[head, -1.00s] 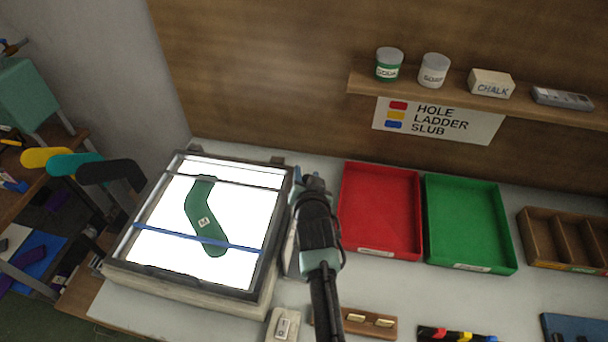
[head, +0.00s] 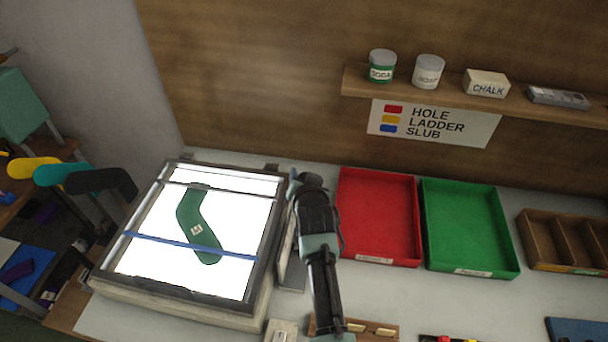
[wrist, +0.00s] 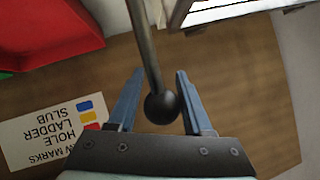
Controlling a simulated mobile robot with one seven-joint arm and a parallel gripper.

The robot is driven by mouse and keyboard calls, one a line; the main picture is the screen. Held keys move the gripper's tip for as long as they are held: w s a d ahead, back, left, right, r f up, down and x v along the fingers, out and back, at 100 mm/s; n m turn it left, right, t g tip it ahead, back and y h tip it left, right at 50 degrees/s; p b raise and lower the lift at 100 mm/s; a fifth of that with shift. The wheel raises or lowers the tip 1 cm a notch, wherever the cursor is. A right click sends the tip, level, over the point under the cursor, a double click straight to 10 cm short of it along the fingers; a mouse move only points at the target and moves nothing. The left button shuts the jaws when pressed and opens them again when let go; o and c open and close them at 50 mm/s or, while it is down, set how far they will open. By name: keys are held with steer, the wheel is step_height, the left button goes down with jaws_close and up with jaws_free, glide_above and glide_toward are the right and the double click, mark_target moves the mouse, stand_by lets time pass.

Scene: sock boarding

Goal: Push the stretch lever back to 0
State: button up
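The stretch lever (wrist: 146,50) shows in the wrist view as a grey rod ending in a dark ball knob (wrist: 162,107). My gripper (wrist: 153,75) has its two blue fingers apart, one on each side of the knob, with a gap visible on the left. In the head view my gripper (head: 296,183) is at the right edge of the lit board (head: 262,236), and my arm hides most of the lever there. No lever scale or 0 mark is readable. A green sock (head: 190,212) lies on the board, with a blue bar (head: 150,239) across its lower part.
A red tray (head: 378,215) and a green tray (head: 468,225) stand right of my arm. A wooden divided box (head: 565,240) is farther right. A shelf (head: 450,97) with jars is on the back wall. A small switch box (head: 281,331) sits in front.

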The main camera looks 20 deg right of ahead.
steer(key=shift+o, duration=1.4)
steer(key=shift+r, duration=0.15)
steer(key=shift+s, duration=0.1)
steer(key=v, duration=1.2)
steer(key=shift+s, duration=0.25)
steer(key=shift+a+r, duration=0.1)
steer(key=shift+r, duration=0.15)
